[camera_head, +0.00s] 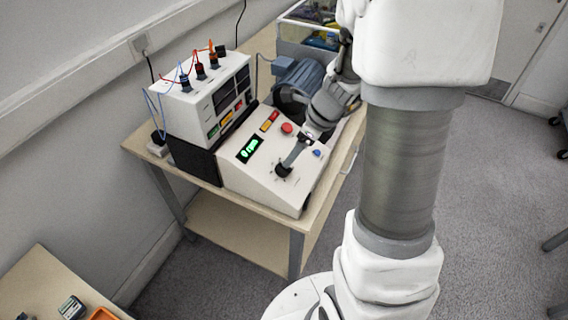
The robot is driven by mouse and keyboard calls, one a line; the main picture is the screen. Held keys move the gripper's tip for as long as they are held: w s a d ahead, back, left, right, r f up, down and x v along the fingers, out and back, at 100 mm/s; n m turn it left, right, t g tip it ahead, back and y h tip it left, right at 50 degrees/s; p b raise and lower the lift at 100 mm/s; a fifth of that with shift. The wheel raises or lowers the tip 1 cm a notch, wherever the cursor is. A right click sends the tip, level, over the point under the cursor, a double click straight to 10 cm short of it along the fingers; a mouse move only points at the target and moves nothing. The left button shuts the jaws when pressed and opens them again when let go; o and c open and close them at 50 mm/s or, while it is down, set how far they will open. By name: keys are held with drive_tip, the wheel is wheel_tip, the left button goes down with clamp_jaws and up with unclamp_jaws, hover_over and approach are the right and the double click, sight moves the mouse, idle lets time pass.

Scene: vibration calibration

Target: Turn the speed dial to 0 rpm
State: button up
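The white control box (240,180) stands on the wooden table with a sloped panel. Its green display (249,149) appears to read 0 rpm. The black speed dial (283,171) is low on the panel, to the right of and below the display. My gripper (291,160) reaches down from the upper right with its fingers at the dial. They appear to touch or overlap it. The fingers are too small to tell if they are shut on it. My arm hides part of the area to the right.
A red button (287,128), a blue button (317,153) and coloured switches are close to my gripper. A blue-grey motor (298,80) stands behind. A white instrument box (205,105) with cables is at left. Another table (45,275) is at lower left.

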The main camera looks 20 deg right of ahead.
sight(280, 170)
drive_tip(key=b+x, duration=0.2)
drive_tip(key=x, duration=0.5)
drive_tip(key=shift+w+f, duration=0.1)
drive_tip(key=shift+f, duration=0.2)
clamp_jaws()
